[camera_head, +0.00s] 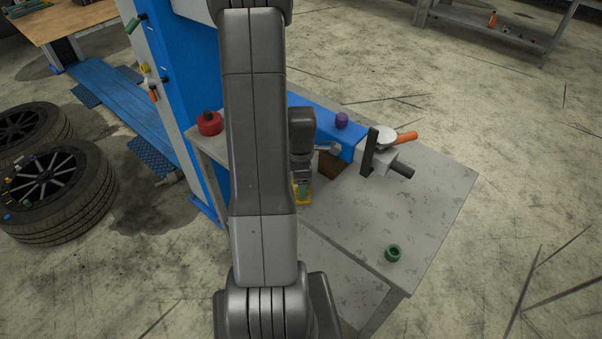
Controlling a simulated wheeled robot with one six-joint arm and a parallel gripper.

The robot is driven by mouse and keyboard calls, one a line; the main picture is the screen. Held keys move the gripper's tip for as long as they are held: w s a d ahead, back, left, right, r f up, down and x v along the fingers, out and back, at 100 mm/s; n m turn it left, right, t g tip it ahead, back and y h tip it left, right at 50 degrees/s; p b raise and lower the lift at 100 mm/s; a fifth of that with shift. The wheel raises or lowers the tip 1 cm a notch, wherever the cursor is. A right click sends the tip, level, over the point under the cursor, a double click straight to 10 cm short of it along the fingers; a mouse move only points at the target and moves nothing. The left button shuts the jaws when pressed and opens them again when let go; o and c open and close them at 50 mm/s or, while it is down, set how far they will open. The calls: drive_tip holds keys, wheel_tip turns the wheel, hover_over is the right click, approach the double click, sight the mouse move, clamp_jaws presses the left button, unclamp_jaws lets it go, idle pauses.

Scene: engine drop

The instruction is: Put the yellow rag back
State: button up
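A small patch of yellow (303,199), likely the yellow rag, shows on the grey workbench, just right of my arm. My gripper (301,182) points down right at it, beside the brown block. My arm hides the area to the left of the rag. The fingertips are small and overlap the yellow, so I cannot tell whether they are open, shut or touching it.
The workbench (428,205) carries a red round container (209,123), a blue box-like part (335,130), a purple piece (341,120), a vise-like tool (378,157), an orange-handled tool (406,138) and a green ring (393,253). Its right side is mostly clear. Tyres (62,190) lie left.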

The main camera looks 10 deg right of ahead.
wheel_tip(320, 180, up, 12)
drive_tip(key=b, duration=0.1)
idle(0.5)
wheel_tip(320, 180, down, 12)
drive_tip(key=shift+p, duration=0.5)
drive_tip(key=shift+r, duration=0.4)
idle(0.4)
